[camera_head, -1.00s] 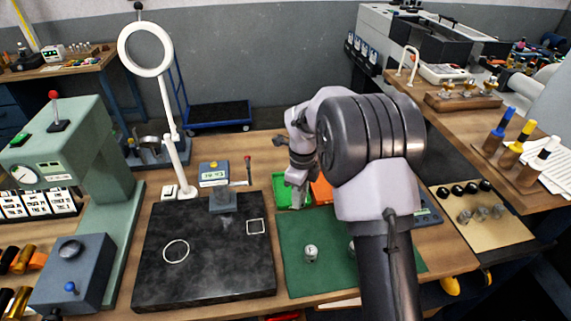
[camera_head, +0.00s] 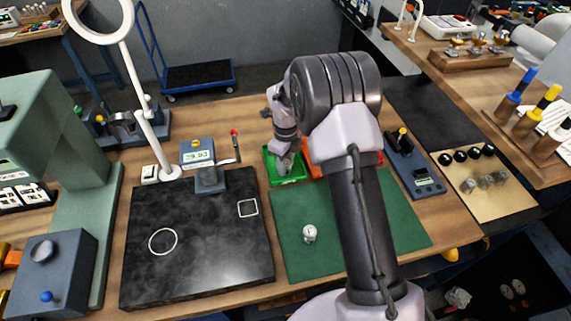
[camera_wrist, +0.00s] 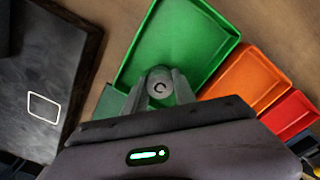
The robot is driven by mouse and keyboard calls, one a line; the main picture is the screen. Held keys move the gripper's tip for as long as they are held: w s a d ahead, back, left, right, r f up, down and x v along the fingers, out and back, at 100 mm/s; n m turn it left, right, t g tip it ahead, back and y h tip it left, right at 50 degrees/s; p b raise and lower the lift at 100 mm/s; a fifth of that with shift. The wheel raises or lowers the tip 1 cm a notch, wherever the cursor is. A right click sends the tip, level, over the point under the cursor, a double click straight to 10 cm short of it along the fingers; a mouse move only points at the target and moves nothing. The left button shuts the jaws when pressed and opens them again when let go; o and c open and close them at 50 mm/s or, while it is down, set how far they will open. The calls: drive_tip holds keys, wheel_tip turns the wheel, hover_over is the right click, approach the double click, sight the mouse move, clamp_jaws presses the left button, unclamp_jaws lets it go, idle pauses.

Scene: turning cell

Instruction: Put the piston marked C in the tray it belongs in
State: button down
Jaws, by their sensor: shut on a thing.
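My gripper (camera_wrist: 160,92) is shut on the piston marked C (camera_wrist: 160,84), a small grey cylinder with its lettered end facing the wrist camera. In the wrist view, the piston is in front of the near end of the green tray (camera_wrist: 205,22). In the head view, my gripper (camera_head: 285,164) is over the green tray (camera_head: 269,163); its fingers largely hide the piston. I cannot tell whether the piston touches the tray floor. The orange tray (camera_wrist: 245,82) and red tray (camera_wrist: 290,117) are beside the green one. The green tray shows no other piston.
Another pale piston (camera_head: 309,233) stands on the green mat (camera_head: 290,262). A dark surface plate (camera_head: 200,265) with white outlines lies left. A ring lamp (camera_head: 132,60) and a gauge (camera_head: 197,152) stand behind it. A grey-blue device (camera_head: 418,172) is at right.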

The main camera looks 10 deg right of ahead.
drive_tip(key=shift+f, duration=0.15)
drive_tip(key=c, duration=1)
unclamp_jaws()
